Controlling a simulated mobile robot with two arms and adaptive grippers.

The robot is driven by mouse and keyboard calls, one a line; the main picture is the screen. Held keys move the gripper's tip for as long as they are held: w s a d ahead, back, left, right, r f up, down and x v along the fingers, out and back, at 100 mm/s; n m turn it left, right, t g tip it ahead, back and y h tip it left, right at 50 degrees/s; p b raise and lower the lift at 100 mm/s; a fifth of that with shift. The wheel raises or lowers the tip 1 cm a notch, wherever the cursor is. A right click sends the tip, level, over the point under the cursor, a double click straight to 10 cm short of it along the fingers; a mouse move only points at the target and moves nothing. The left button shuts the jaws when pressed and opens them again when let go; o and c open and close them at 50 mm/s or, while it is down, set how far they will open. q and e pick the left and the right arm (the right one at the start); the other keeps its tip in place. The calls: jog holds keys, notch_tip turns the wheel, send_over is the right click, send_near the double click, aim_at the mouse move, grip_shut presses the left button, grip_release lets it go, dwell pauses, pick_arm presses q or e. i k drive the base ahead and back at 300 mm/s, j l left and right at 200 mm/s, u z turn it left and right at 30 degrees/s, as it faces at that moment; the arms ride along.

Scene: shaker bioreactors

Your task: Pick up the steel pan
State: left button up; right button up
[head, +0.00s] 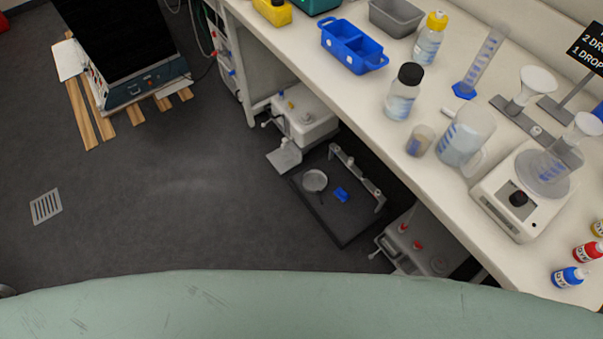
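A small round grey metal dish (314,180), which looks like the steel pan, sits low down under the bench. It rests on a dark flat platform (345,232) near its left side. A small blue object (341,195) lies just right of it. A second round plate (543,168) is on top of the white scale-like device on the bench, with a clear vessel on it. Neither of my grippers shows in the head view.
The white bench (290,40) runs diagonally above the platform. Bottles, a blue tray (353,46), a beaker (465,135) and glassware stand on it. White machines (306,115) flank the platform below. The dark floor (170,200) to the left is largely clear, with a grate (46,206).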

aim_at(314, 181)
jog(key=i+j+z, duration=0.2)
jog(key=z, duration=0.3)
jog(key=i+j+z, duration=0.15)
jog(key=j+z, duration=0.3)
